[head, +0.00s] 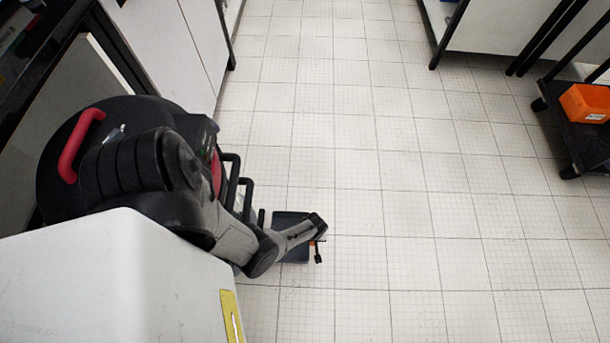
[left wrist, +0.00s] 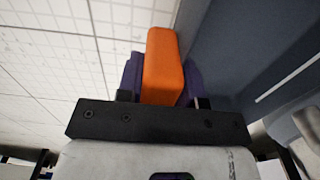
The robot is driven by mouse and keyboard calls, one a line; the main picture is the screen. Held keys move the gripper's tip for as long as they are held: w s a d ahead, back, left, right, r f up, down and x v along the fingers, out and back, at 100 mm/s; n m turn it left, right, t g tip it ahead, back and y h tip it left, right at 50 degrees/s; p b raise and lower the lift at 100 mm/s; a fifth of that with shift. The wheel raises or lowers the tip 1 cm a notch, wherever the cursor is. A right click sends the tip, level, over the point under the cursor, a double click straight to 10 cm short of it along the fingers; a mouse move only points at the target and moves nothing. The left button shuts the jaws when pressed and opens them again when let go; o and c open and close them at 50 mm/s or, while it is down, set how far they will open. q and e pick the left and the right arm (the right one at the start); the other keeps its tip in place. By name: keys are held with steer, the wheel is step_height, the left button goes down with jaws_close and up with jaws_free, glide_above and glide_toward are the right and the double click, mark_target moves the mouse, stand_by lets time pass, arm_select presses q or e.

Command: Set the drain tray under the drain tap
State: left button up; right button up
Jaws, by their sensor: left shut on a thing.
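My left gripper (head: 319,244) reaches low over the floor in the head view, beside a dark flat tray, which I take as the drain tray (head: 291,222). My forearm covers part of the tray. In the left wrist view an orange grip block (left wrist: 161,65) sits between the fingers of my left gripper (left wrist: 162,98), which is shut on it. A dark blue-grey surface, seemingly the tray (left wrist: 235,45), fills the right there. I cannot make out the drain tap; my arm hides much of the area by the dark round machine (head: 60,135) with a red handle (head: 80,145). My right gripper is not in view.
White cabinets (head: 165,40) line the left, and another unit (head: 490,25) stands at the back right. A black trolley (head: 580,140) with an orange bin (head: 586,103) is at the right edge. The tiled floor (head: 420,200) in the middle is clear.

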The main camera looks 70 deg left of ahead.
arm_select(q)
steer(key=shift+s+a, duration=0.15)
steer(key=shift+s, duration=0.55)
steer(key=shift+s+a, duration=0.25)
steer(key=shift+s, duration=0.25)
step_height(320, 180, down, 4)
steer(key=b, duration=0.3)
steer(key=shift+r+b, duration=0.1)
steer(key=shift+b, duration=0.2)
steer(key=shift+r, duration=0.1)
steer(key=o, duration=1)
